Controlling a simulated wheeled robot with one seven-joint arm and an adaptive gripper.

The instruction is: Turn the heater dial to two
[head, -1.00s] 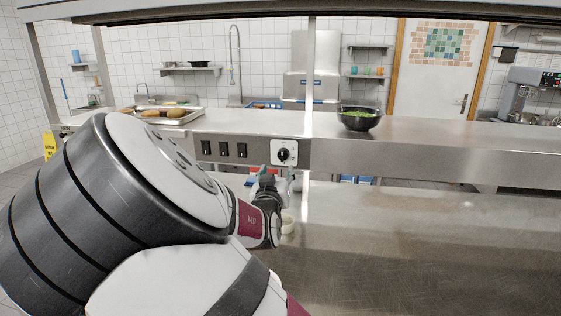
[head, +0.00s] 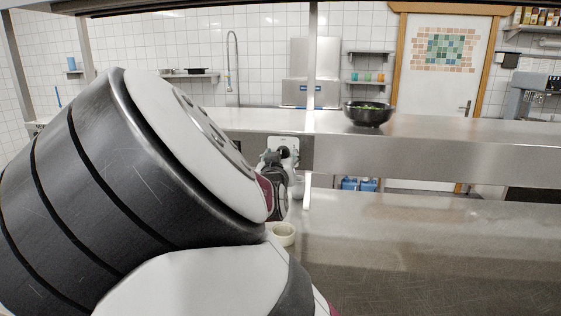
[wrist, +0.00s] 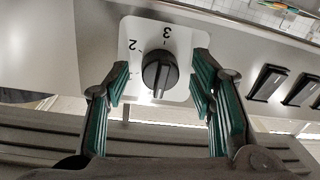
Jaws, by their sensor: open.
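The heater dial is a black round knob (wrist: 160,72) on a white plate (wrist: 180,38). In the wrist view the numerals 2 and 3 show turned over at the upper left and top of the plate. A pale mark on the knob points down, away from them; other markings are hidden. My gripper (wrist: 160,84) is open, its green-padded fingers on either side of the dial with gaps visible. In the head view my gripper (head: 281,158) is in front of the white plate (head: 284,142) and hides much of the dial.
Black switches (wrist: 266,82) sit beside the dial on the steel panel.

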